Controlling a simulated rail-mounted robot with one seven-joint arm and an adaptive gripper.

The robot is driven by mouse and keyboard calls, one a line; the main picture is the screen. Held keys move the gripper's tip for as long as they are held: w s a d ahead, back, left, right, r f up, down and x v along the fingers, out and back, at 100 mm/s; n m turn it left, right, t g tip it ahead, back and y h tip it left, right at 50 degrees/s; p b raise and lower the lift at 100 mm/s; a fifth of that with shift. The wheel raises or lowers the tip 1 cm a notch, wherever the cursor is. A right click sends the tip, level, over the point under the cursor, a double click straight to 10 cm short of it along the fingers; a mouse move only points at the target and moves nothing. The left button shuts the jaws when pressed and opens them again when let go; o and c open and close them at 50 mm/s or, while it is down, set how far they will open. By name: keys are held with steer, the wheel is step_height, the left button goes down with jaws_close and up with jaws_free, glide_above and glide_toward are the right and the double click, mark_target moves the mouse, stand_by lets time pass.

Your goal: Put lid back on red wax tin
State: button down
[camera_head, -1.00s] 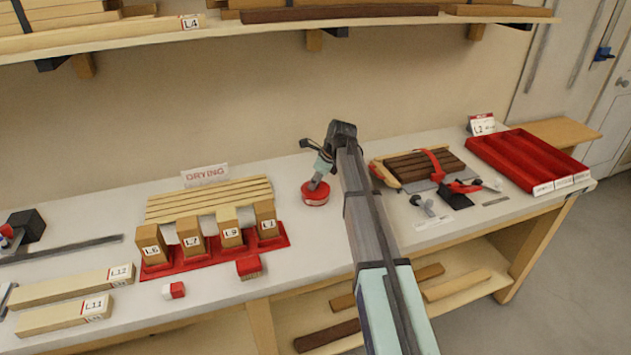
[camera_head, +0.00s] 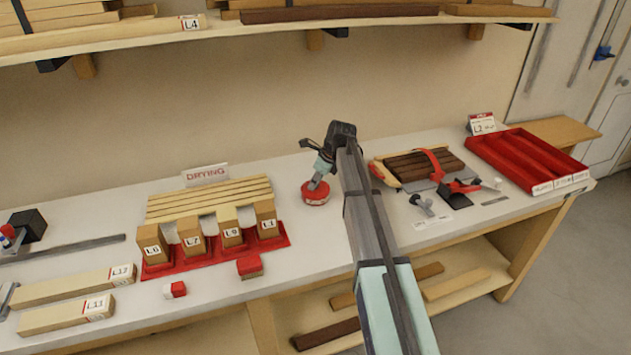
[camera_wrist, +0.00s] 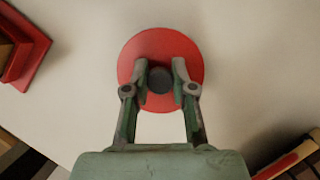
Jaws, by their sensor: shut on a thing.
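The red wax tin (camera_head: 315,197) stands on the bench in the middle of the head view, below my gripper (camera_head: 319,181). In the wrist view its round red lid (camera_wrist: 143,45) fills the area around my fingertips. A dark round knob (camera_wrist: 160,80) at the lid's centre sits between the two fingers of my gripper (camera_wrist: 160,73), which is shut on it. The lid looks level and over the tin. The wrist view hides the tin's body under the lid, and I cannot tell whether the lid is fully seated.
A red rack of labelled wood blocks (camera_head: 190,262) and a red-topped block (camera_head: 249,267) stand to the left. A red-handled tool and dark slats (camera_head: 425,165) lie to the right, before a red divided tray (camera_head: 527,160). The bench around the tin is clear.

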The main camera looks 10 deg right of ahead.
stand_by(0.3)
steer(key=shift+c, duration=2)
jaws_free()
steer(key=shift+r, duration=0.1)
steer(key=shift+r+p, duration=2.6)
steer(key=shift+r, duration=0.85)
jaws_close()
steer(key=shift+f, duration=0.75)
